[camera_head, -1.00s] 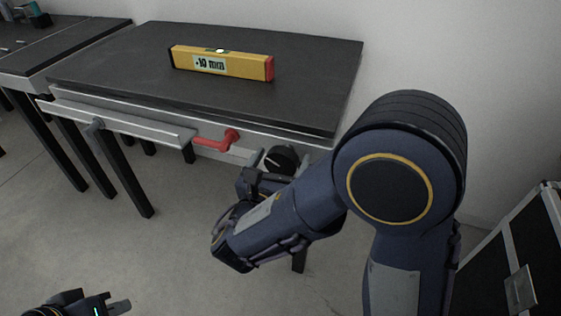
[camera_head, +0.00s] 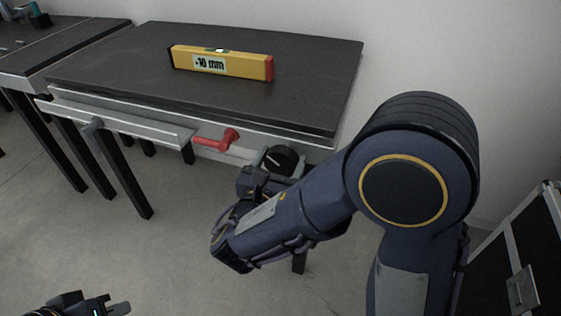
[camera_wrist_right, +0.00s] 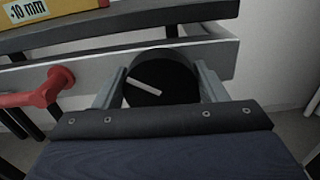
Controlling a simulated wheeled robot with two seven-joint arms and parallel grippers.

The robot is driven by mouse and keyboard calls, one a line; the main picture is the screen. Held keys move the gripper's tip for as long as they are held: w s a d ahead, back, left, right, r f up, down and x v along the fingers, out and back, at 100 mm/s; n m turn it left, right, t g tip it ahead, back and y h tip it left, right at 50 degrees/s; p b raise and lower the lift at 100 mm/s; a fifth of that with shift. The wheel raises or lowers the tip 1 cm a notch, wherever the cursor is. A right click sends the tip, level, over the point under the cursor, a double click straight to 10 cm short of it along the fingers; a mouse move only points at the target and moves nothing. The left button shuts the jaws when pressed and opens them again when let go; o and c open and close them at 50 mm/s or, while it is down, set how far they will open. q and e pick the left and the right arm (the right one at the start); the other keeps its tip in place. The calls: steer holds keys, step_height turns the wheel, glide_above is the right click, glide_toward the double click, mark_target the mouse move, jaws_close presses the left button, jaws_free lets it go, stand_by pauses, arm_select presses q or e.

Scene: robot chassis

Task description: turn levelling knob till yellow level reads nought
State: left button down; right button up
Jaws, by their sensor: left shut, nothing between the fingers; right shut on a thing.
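The yellow level (camera_head: 230,65) lies on the dark table top, and its label reads 10 mm with a small sign in front that looks like a minus. Its label corner also shows in the right wrist view (camera_wrist_right: 28,10). The black round levelling knob (camera_head: 283,158) sits on the table's front rail; its white pointer line slants down to the right in the right wrist view (camera_wrist_right: 165,72). My right gripper (camera_wrist_right: 160,88) is shut on the knob, one finger on each side. My left gripper (camera_head: 98,304) is shut and empty, low at the bottom left, far from the table.
A red handle (camera_head: 218,140) sticks out of the front rail just left of the knob. The dark table top (camera_head: 130,65) is otherwise clear. Another table (camera_head: 60,45) stands at the left. A black case with metal edges (camera_head: 525,255) stands at the right.

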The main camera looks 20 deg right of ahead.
steer(key=m+b, duration=0.2)
steer(key=m, duration=0.1)
steer(key=m+b, duration=0.1)
steer(key=m, duration=0.1)
steer(key=shift+s+d+f, duration=0.1)
steer(key=shift+f, duration=0.15)
steer(key=shift+m+b, duration=2.25)
steer(key=shift+m, duration=0.35)
steer(key=o, duration=1)
steer(key=shift+r, duration=0.1)
steer(key=shift+c, duration=0.2)
steer(key=shift+s, duration=0.1)
steer(key=p+v, duration=0.2)
steer(key=v, duration=0.5)
steer(key=shift+s, duration=0.3)
